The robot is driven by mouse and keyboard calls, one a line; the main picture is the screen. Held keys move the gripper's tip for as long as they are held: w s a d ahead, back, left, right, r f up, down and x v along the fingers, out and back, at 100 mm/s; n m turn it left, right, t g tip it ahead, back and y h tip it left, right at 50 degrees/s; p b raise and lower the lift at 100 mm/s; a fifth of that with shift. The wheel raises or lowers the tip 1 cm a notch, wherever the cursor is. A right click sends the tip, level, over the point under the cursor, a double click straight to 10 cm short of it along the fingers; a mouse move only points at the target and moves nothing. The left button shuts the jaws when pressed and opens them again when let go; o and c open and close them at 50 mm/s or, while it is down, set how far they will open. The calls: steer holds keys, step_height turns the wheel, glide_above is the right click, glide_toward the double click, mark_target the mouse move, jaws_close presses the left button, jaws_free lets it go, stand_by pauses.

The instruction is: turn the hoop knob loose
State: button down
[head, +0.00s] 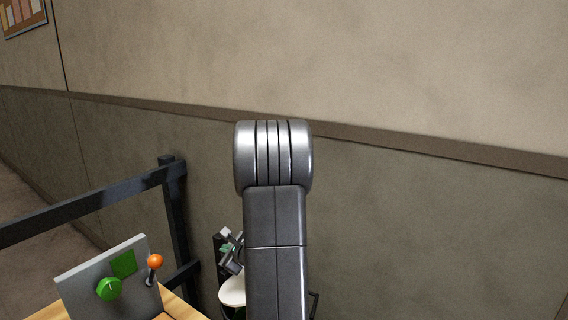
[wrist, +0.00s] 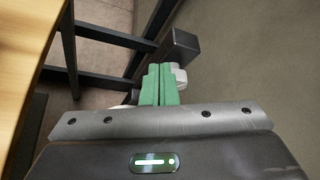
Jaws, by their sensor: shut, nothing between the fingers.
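A green round knob (head: 109,288) with a pale pointer mark sits on the front of an upright grey panel (head: 78,284) at the lower left of the head view. I cannot tell whether it is the hoop knob, and no hoop shows clearly. My gripper (wrist: 160,68) has green fingers pressed together, with nothing between them. In the wrist view its tips point toward a dark post, and no knob shows there. In the head view my arm hides much of the lower middle.
A green square (head: 124,264) and an orange-balled lever (head: 154,264) are on or beside the panel. A wooden top (head: 178,304) lies beneath. A dark rail (head: 85,207) with a post (head: 174,205) stands behind, before a wall. A pale disc (head: 232,291) shows beside my arm.

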steer(key=shift+s+d+b, duration=0.2)
steer(key=shift+s+d, duration=0.35)
steer(key=shift+d, duration=0.3)
steer(key=shift+s+d+b, duration=0.2)
steer(key=shift+s+d, duration=0.4)
steer(key=shift+d, duration=0.2)
steer(key=shift+s+d+b, duration=0.2)
steer(key=shift+s+d, duration=0.35)
steer(key=shift+d, duration=0.3)
steer(key=shift+r, duration=0.15)
